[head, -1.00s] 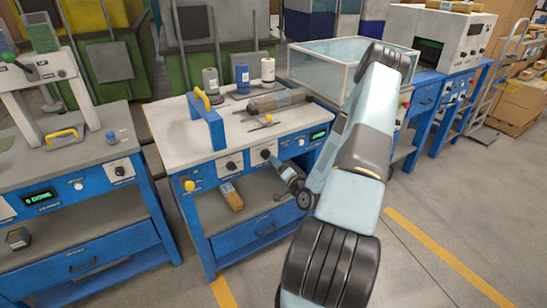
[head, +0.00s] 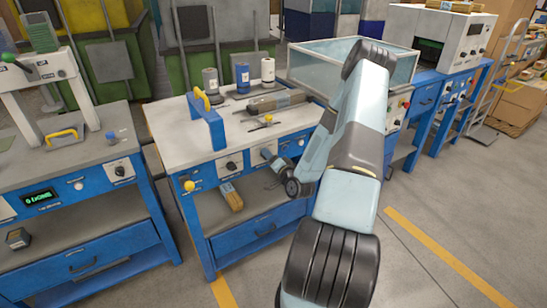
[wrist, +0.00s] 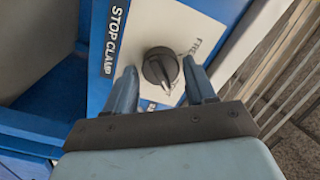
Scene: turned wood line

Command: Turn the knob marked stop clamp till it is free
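Another label below is mostly hidden by a finger. My gripper (wrist: 159,66) is open, its two blue fingers on either side of the knob with small gaps showing. In the head view my gripper (head: 282,166) is at the front panel of the middle bench, by the right-hand white plate (head: 258,157).
A second knob (head: 231,166) is on the plate to the left, with a yellow knob (head: 189,186) farther left. A blue frame with a yellow handle (head: 208,118) and a grey cylinder (head: 277,101) are on the bench top. A boxed item (head: 231,196) lies on the shelf below.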

